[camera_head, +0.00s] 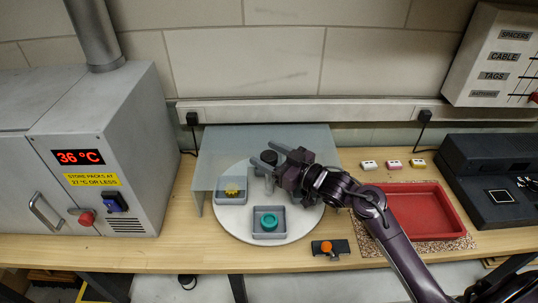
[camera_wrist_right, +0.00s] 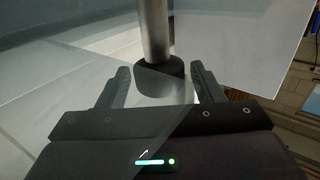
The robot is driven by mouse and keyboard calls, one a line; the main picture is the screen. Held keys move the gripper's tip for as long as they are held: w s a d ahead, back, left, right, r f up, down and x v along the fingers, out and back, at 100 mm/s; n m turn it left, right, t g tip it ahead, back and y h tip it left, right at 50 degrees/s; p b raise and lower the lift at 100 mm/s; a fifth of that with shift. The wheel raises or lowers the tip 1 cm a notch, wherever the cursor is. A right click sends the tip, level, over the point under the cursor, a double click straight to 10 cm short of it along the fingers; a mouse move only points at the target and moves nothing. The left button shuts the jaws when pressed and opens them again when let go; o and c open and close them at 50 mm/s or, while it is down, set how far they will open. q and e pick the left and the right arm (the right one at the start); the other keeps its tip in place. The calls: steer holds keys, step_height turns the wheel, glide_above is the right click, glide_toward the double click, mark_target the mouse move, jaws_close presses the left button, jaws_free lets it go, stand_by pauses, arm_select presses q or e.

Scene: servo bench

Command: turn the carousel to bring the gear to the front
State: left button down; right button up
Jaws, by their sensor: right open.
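The carousel (camera_head: 236,226) is a pale round disc on the bench, partly under a translucent cover. A yellow toothed piece, which looks like the gear (camera_head: 232,189), sits in a grey tray on its left side. A teal round part (camera_head: 269,221) sits in a grey tray at the front. My right gripper (camera_head: 268,157) is open over the back middle of the disc. In the right wrist view, a metal post (camera_wrist_right: 154,35) with a dark collar (camera_wrist_right: 159,78) stands between the open fingers, with gaps on both sides. My arm hides the disc's right part. My left gripper is out of view.
The translucent cover (camera_head: 215,147) stands over the carousel's back. An orange-knobbed black device (camera_head: 338,248) lies at the front edge. A red tray (camera_head: 425,220) is at right, beside a black machine (camera_head: 495,205). A grey cabinet (camera_head: 130,130) stands at left.

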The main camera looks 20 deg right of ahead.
steer(key=b+v, duration=0.2)
steer(key=v, duration=0.5)
steer(key=shift+s+d+f, duration=0.1)
steer(key=shift+s+d, duration=0.1)
steer(key=shift+s, duration=0.1)
